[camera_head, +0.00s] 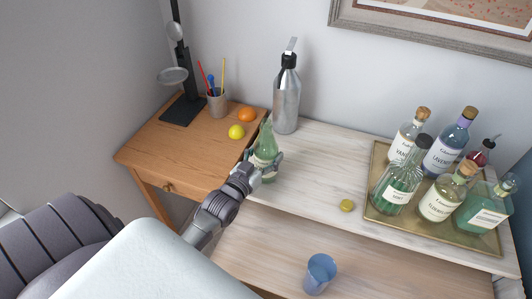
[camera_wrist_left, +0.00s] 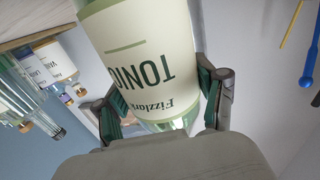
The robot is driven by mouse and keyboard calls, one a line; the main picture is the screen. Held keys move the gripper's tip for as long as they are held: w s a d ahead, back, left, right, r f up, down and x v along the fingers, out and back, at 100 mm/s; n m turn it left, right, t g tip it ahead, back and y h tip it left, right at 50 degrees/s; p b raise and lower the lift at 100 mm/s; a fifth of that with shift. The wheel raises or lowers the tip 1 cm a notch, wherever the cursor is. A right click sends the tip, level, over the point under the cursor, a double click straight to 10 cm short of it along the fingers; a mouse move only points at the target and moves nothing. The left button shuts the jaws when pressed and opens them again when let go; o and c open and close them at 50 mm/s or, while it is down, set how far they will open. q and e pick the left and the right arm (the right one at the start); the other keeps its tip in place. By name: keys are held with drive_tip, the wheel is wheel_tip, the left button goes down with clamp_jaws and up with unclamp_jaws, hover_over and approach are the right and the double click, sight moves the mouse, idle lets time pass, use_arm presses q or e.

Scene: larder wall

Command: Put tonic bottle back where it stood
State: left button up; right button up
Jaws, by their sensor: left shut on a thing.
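The tonic bottle (camera_head: 266,144) is green glass with a pale label, near the left end of the pale shelf (camera_head: 310,188). My left gripper (camera_head: 264,168) is shut around its lower part. In the left wrist view the bottle (camera_wrist_left: 145,55) fills the middle, its "TONIC" label upside down, between the two fingers (camera_wrist_left: 165,100). The bottle looks roughly upright in the head view. I cannot tell whether its base touches the shelf. My right gripper is not in view.
A steel bottle (camera_head: 286,100) stands behind the tonic bottle. A gold tray (camera_head: 380,160) with several bottles is at right. A small yellow-green item (camera_head: 346,205) lies between. A blue cup (camera_head: 320,273) stands lower down. The wooden table (camera_head: 160,140) holds fruit and a pencil cup (camera_head: 216,102).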

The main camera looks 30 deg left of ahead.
use_arm(q)
drive_tip(key=o, duration=1.8)
drive_tip(key=shift+f, duration=0.1)
drive_tip(key=shift+s, duration=0.15)
drive_tip(key=s+b, duration=0.2)
drive_tip(key=s, duration=0.9)
drive_tip(key=shift+s+d, duration=0.25)
drive_tip(key=shift+s, duration=0.15)
